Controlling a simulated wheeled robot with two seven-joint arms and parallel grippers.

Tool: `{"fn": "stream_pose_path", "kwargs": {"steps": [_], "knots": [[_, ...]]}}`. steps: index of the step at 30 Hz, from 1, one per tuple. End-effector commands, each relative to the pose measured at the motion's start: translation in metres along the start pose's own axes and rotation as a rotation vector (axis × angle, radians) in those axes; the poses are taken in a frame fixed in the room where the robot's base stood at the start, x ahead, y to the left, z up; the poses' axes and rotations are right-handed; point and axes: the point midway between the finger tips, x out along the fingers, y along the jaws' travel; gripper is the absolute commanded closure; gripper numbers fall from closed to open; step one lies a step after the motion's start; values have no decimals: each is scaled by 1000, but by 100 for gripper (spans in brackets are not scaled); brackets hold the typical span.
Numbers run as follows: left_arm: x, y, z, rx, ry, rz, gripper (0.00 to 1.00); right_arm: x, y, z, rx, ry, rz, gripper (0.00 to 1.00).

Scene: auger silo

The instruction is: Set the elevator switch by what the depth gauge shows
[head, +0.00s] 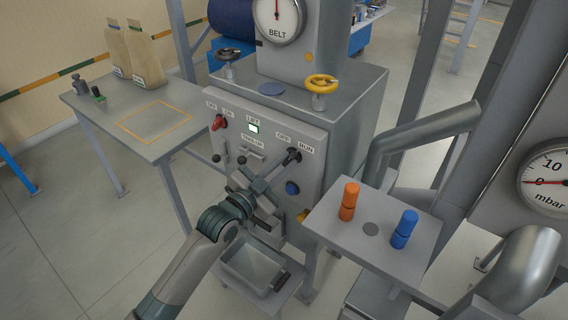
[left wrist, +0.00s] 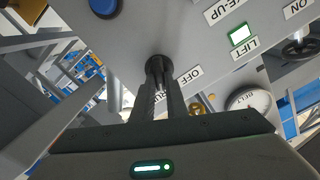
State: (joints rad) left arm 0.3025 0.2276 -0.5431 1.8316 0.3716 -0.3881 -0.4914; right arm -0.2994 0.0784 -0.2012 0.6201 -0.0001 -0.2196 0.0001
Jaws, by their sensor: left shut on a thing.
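The grey control panel (head: 228,150) carries a black switch knob (head: 294,154) between the labels OFF and RUN. My left gripper (head: 283,163) is shut on this knob. The left wrist view shows its two fingers (left wrist: 160,85) closed at the black knob (left wrist: 157,64), beside the OFF and RUN labels; the fingers partly hide RUN. The knob's exact angle is hard to tell. A dial marked BELT (head: 277,16) stands on top of the cabinet. A dial marked mbar (head: 550,178) at the right has a red needle near 0. My right gripper is not in view.
The panel also has a red OFF/ON switch (head: 219,122), a lit LIFT lamp (head: 254,128) and a blue button (head: 292,188). A shelf at the right holds an orange peg (head: 349,202) and a blue peg (head: 404,229). A tray (head: 252,268) sits below the panel.

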Motion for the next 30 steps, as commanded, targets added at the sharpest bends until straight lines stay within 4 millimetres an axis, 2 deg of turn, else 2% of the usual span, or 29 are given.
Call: {"fn": "stream_pose_path", "kwargs": {"steps": [11,30], "knots": [[0,-3,-2,-198,-1,0,100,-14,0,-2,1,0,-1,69],[0,-7,1,-783,-1,0,100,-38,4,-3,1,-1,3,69]]}}
